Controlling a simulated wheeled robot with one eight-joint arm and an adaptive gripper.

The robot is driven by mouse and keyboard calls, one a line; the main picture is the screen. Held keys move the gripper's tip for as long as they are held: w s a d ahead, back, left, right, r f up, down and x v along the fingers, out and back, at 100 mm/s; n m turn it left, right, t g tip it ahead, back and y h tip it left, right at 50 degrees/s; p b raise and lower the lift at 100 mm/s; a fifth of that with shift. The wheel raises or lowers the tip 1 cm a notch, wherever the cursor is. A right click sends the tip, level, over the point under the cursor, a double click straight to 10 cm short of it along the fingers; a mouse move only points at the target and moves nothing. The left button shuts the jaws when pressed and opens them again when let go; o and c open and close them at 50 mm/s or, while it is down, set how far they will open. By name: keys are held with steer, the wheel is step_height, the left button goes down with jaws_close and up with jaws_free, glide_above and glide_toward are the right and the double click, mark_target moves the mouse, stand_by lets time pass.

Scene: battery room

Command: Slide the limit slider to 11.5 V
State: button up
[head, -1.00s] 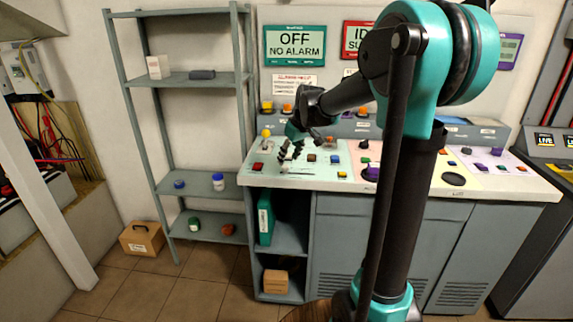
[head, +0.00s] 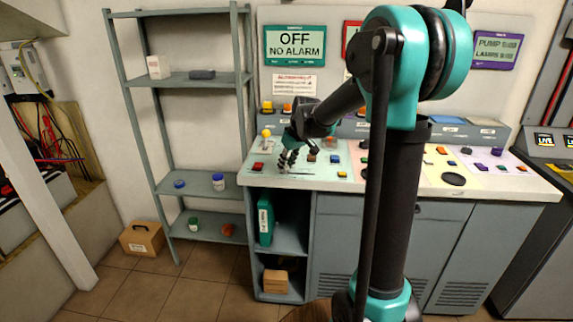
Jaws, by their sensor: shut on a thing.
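My gripper (head: 287,162) is over the left, pale green section of the console top, with its fingers pointing down and shut at the panel. The limit slider shows only as a thin dark slot (head: 300,174) just right of the fingertips. Its knob is hidden at the fingers, which appear to be closed on it. The scale marks are too small to read, so I cannot tell the slider's value. A green sign (head: 295,45) above reads "OFF NO ALARM".
A red button (head: 258,166) sits left of the gripper, and a yellow-knobbed lever (head: 266,133) stands behind it. Blue (head: 335,158) and yellow (head: 342,174) buttons lie to the right. A grey shelf rack (head: 190,80) stands left of the console.

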steer(key=shift+d, duration=0.1)
jaws_close()
steer(key=d, duration=0.3)
steer(key=s+d, duration=0.1)
steer(key=d, duration=0.5)
steer(key=shift+s, duration=0.4)
steer(key=o, duration=1)
jaws_free()
steer(key=shift+d, duration=0.15)
steer(key=v, duration=1.2)
steer(key=shift+s, duration=0.1)
